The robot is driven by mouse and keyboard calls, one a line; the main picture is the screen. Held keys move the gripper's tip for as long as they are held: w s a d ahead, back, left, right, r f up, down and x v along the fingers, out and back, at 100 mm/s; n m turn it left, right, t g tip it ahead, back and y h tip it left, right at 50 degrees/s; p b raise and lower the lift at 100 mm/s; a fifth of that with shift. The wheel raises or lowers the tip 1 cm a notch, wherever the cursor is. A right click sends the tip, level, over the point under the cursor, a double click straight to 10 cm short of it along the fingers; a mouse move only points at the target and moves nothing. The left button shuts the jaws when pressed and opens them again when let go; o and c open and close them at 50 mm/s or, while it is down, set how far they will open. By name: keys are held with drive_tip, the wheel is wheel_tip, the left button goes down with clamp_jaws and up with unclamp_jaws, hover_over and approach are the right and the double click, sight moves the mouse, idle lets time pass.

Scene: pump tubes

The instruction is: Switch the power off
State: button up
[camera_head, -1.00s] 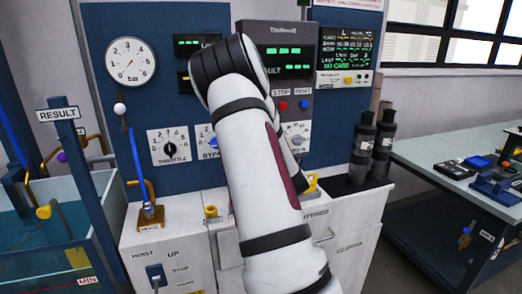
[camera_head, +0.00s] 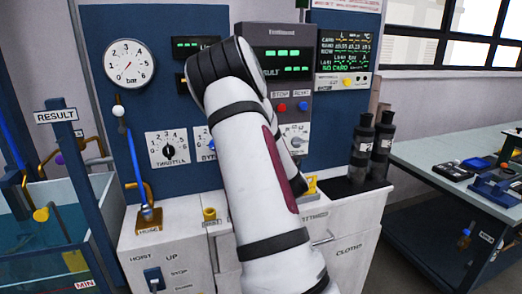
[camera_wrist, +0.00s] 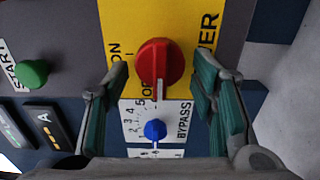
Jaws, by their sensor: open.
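The red power knob (camera_wrist: 158,62) sits on a yellow plate (camera_wrist: 118,22) marked POWER, ON and OF, the rest of that word covered. In the wrist view the knob's narrow pointer hangs downward, beside the OF lettering. My gripper (camera_wrist: 160,80) is open, with one green-padded finger on each side of the knob. Gaps show between the fingers and the knob; I cannot tell how far it is in depth. In the head view my arm hides both the gripper and the power knob.
A blue bypass knob (camera_wrist: 155,130) is just below the power knob in the wrist view, between the fingers. A green START button (camera_wrist: 31,73) is at the left. The head view shows the throttle dial (camera_head: 168,148), pressure gauge (camera_head: 129,63) and red STOP button (camera_head: 282,107).

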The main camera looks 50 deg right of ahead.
drive_tip(key=shift+s, duration=0.1)
drive_tip(key=v, duration=1.1)
drive_tip(key=shift+s+a, duration=0.3)
drive_tip(key=shift+a, duration=0.05)
drive_tip(key=a+r+m+g+y+p, duration=0.25)
drive_tip(key=a+r+m, duration=0.2)
drive_tip(key=a, duration=0.55)
drive_tip(key=a+r+m+g+y+p, duration=0.1)
drive_tip(key=a+r+m+g+y, duration=0.3)
drive_tip(key=a, duration=0.6)
drive_tip(key=s+a+r+m+g+y+p, duration=0.2)
drive_tip(key=s+a+r+m+g, duration=0.1)
drive_tip(key=s+a, duration=1.5)
drive_tip(key=shift+s+a+g+y, duration=0.4)
drive_tip(key=shift+s+g, duration=0.15)
drive_tip(key=shift+g, duration=0.3)
